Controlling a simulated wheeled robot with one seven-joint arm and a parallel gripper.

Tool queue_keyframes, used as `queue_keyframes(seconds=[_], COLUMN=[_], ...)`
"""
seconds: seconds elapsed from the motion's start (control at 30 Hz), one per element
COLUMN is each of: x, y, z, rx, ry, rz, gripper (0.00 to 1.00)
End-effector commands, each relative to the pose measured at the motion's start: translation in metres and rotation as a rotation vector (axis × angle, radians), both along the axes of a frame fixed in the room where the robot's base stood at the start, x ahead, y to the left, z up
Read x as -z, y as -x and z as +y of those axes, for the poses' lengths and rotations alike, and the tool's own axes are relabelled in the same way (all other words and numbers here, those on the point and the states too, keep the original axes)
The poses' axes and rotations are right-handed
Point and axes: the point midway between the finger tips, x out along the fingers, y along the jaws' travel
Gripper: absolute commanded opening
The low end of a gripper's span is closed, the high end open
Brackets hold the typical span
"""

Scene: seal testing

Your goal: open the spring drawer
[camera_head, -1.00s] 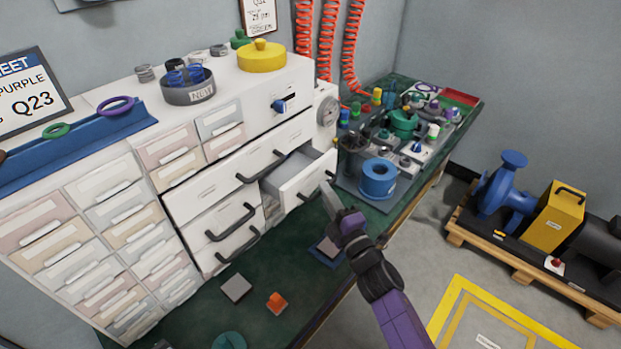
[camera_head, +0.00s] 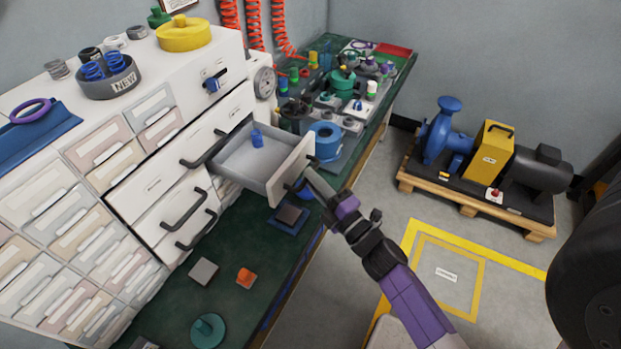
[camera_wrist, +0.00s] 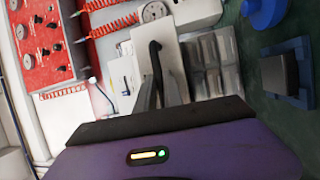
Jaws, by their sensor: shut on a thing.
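A white drawer (camera_head: 252,180) stands pulled well out of the white cabinet (camera_head: 160,179), in the middle of the head view. A small blue spring-like piece (camera_head: 257,139) lies inside it, near its back. My gripper (camera_head: 303,185) is at the drawer's front, shut on the dark drawer handle. In the wrist view the dark handle (camera_wrist: 155,62) rises from between my gripper's fingers (camera_wrist: 160,92), against the pale drawer front. The fingertips' exact contact is small and partly hidden in the head view.
Below the drawer, the green bench (camera_head: 237,243) holds a grey square block (camera_head: 203,271), an orange piece (camera_head: 246,277) and a dark block on a blue base (camera_head: 289,217). Pump equipment (camera_head: 490,160) sits on a floor pallet at right.

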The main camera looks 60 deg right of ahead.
Motion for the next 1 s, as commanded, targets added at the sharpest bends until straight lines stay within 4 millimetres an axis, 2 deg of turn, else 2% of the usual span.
queue_keyframes(seconds=[0.07, 0.1, 0.2, 0.57, 1.0], x=[0.001, 0.001, 0.001, 0.002, 0.014], y=[0.000, 0.000, 0.000, 0.003, 0.061], z=[0.000, 0.000, 0.000, 0.001, 0.023], rx=[0.000, 0.000, 0.000, 0.001, 0.001], ry=[-0.001, -0.001, -0.001, -0.001, -0.001], rz=[0.002, 0.002, 0.002, 0.002, 0.003], gripper=[0.00, 0.17, 0.33, 0.33, 0.33])
